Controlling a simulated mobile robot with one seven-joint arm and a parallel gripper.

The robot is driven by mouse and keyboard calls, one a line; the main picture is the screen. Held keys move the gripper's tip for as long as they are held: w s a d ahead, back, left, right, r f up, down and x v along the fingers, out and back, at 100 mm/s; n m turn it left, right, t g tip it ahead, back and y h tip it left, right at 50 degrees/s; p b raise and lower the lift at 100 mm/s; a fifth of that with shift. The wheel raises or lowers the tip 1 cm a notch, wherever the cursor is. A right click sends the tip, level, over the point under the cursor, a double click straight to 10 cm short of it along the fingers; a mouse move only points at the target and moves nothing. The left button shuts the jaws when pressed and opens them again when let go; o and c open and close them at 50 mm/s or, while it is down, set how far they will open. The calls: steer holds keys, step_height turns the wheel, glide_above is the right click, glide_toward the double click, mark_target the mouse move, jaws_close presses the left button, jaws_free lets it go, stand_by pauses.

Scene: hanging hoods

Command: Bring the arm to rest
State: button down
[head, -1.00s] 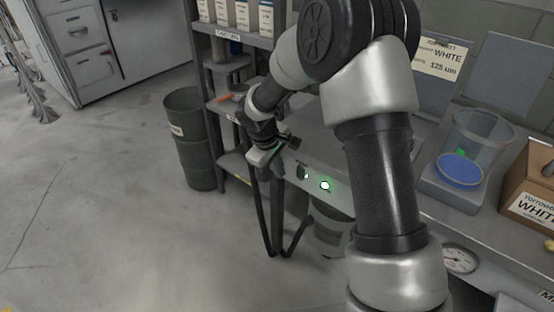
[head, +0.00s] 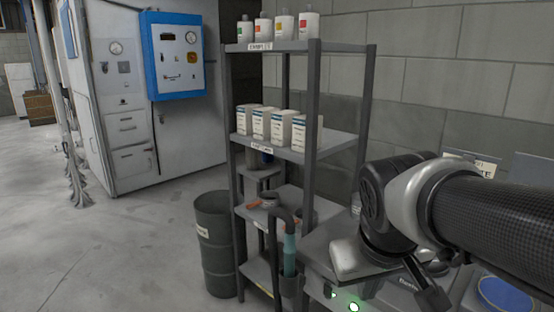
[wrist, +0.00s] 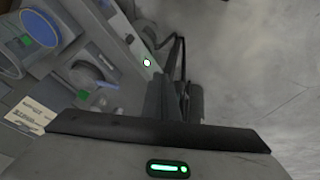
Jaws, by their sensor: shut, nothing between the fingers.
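My arm comes in from the right edge in the head view and is bent low over the bench. The dark end of my gripper (head: 427,288) partly shows below the elbow there. In the wrist view, the grey gripper housing with a green light fills the bottom, and the dark narrow fingers (wrist: 172,98) show above it, close together. They are shut and hold nothing. The bench lies beneath and beside the gripper, with grey floor to the right in the wrist view.
A shelf rack (head: 315,150) with bottles and boxes stands left of my arm. A dark barrel (head: 215,250) stands beside it. A black hose with a teal part (head: 290,255) stands at the bench end. Floor at left is clear.

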steer(key=s+m+t+y, duration=0.1)
steer(key=s, duration=0.6)
step_height(320, 180, up, 22)
steer(key=p, duration=2.1)
steer(key=shift+w+a, duration=0.4)
steer(key=shift+a, duration=0.05)
steer(key=shift+f, duration=0.15)
steer(key=shift+a, duration=0.1)
